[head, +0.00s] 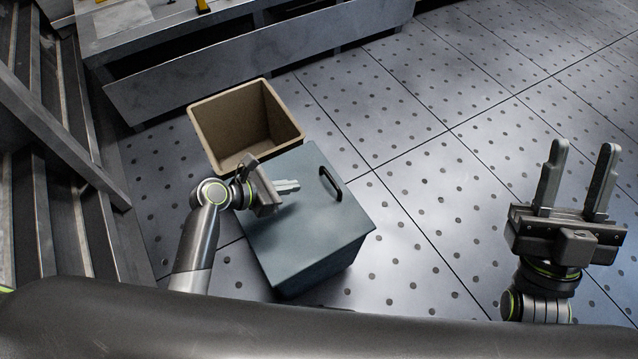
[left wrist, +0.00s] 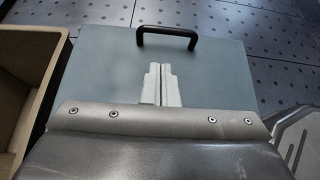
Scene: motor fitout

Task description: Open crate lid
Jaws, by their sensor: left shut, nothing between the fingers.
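A blue-grey crate (head: 318,268) stands on the floor with its flat lid (head: 300,222) closed on top. The lid carries a black bar handle (head: 331,183) near its far right edge; the handle (left wrist: 168,36) also shows at the top of the left wrist view. My left gripper (head: 295,186) is over the lid, left of the handle and apart from it. Its fingers (left wrist: 160,84) are shut together with nothing between them and point toward the handle. My right gripper (head: 576,180) is raised at the right, fingers wide apart and empty, far from the crate.
An open, empty-looking tan bin (head: 233,161) stands right behind the crate, to its left. A long metal bench (head: 240,68) runs along the back, and metal steps (head: 75,150) rise at the left. The perforated floor (head: 430,215) right of the crate is clear.

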